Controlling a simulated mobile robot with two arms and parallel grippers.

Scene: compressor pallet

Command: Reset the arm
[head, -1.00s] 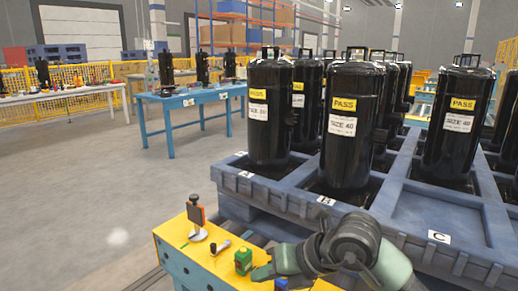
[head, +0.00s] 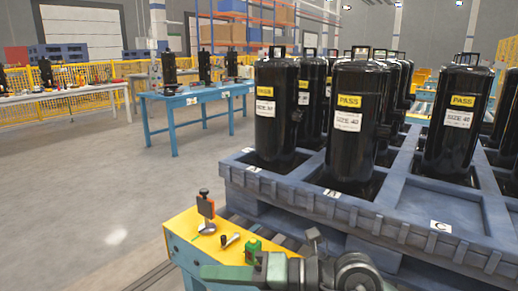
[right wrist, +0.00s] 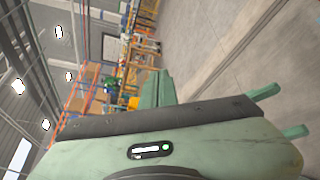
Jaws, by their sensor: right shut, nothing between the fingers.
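My right gripper (head: 208,272) is at the bottom of the head view, its green arm reaching in from the lower right. It points left, in front of the yellow-topped workstation (head: 183,229), and hides part of it. In the right wrist view, the green fingers (right wrist: 155,90) are together with nothing between them. My left gripper is not in view. Black compressors with yellow PASS labels, such as the front one (head: 350,140), stand upright on the blue pallet (head: 430,197), beyond my right arm and apart from it.
An orange-and-black device (head: 206,207) on a stand, a small dark-handled tool (head: 230,240) and a green item (head: 253,248) are on the workstation. A blue table (head: 190,100) with compressors stands behind. The floor (head: 80,195) at left is clear.

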